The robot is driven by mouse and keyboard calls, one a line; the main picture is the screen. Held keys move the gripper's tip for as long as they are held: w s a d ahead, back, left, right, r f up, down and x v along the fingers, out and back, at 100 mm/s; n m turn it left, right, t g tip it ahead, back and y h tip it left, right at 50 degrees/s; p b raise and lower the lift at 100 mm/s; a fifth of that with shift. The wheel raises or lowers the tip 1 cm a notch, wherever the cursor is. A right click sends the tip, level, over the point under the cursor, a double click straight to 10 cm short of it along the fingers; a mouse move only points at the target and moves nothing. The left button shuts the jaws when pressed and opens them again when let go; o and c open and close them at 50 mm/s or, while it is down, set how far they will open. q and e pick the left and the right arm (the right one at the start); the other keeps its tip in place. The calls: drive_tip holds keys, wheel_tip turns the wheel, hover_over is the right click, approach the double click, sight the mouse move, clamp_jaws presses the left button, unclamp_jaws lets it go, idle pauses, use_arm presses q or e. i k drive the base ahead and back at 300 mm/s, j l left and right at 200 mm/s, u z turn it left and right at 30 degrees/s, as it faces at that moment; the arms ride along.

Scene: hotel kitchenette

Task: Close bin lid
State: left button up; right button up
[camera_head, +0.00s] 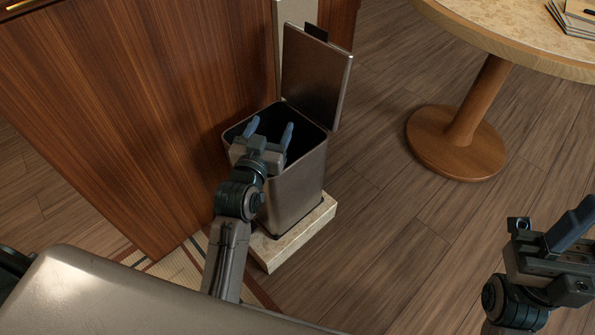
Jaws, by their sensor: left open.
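A dark metal bin (296,187) stands upright on a pale stone plinth beside a wooden panel. Its lid (318,75) is hinged at the far right edge and stands open, nearly upright and leaning back a little. My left gripper (270,128) is over the bin's mouth with its two blue-grey fingers apart and nothing between them. It hides part of the bin's near rim, and its fingertips are apart from the lid. My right gripper (573,222) is at the right edge, away from the bin and partly cut off, so its jaw opening is unclear.
The wooden panel (130,110) rises close to the bin's left. The stone plinth (290,243) juts out under the bin. A round table (510,30) on a wooden pedestal stands at the upper right. The wooden floor between bin and table is clear.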

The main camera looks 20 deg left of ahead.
sight(315, 72)
drive_tip(key=k+j+z, duration=0.15)
drive_tip(key=z, duration=0.3)
drive_tip(key=k+z, duration=0.3)
drive_tip(key=z, duration=0.15)
